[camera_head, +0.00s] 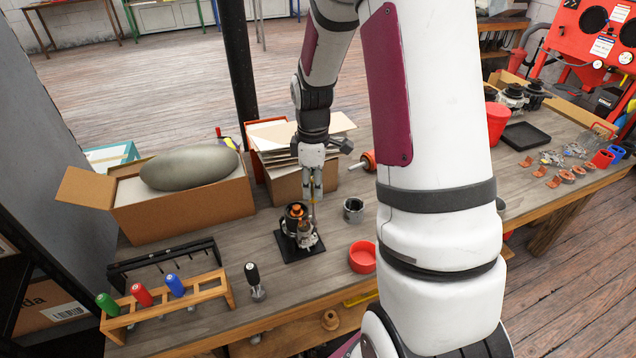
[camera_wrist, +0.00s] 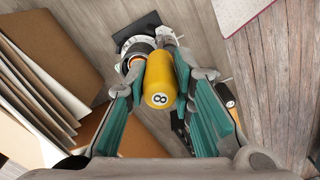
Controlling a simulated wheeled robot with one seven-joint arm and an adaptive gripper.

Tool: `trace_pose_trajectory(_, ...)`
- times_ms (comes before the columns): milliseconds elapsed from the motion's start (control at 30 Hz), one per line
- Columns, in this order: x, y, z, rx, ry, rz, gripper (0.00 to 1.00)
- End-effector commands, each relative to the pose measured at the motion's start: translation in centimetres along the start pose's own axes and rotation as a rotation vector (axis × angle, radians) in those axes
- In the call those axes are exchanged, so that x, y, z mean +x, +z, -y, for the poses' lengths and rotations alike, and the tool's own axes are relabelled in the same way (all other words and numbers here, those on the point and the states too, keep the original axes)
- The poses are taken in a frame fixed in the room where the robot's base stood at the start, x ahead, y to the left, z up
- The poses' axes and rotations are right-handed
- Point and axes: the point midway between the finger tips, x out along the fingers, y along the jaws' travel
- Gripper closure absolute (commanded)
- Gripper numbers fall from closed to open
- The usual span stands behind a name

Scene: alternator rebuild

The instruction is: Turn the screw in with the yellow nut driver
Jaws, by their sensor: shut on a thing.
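My gripper (camera_head: 313,194) points down over the alternator assembly (camera_head: 300,228), which stands on a black square base (camera_head: 299,253) on the bench. In the wrist view, my gripper (camera_wrist: 160,82) is shut on the yellow nut driver (camera_wrist: 160,82), with green-padded fingers on both sides of its handle. The handle's end, marked 8, faces the camera. The driver's shaft and tip are hidden below the handle in the wrist view and too small to make out in the head view. The screw cannot be made out. Part of the alternator (camera_wrist: 138,50) shows just beyond the handle.
A wooden rack (camera_head: 215,285) holds green, red and blue drivers at the left front. A black-handled tool (camera_head: 253,278) stands beside it. A red bowl (camera_head: 362,258) and metal cup (camera_head: 353,208) are right of the alternator. Cardboard boxes (camera_head: 185,215) stand behind.

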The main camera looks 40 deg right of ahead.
Motion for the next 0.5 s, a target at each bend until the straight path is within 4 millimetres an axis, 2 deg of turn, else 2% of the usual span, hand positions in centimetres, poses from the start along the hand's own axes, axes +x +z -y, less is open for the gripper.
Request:
trace_pose_trajectory(67, -0.47, 0.55, 0.46, -0.137, -0.002, -0.001, 1.0)
trace_pose_trajectory(500, -0.22, 0.3, 0.19, -0.946, -0.001, -0.005, 1.0)
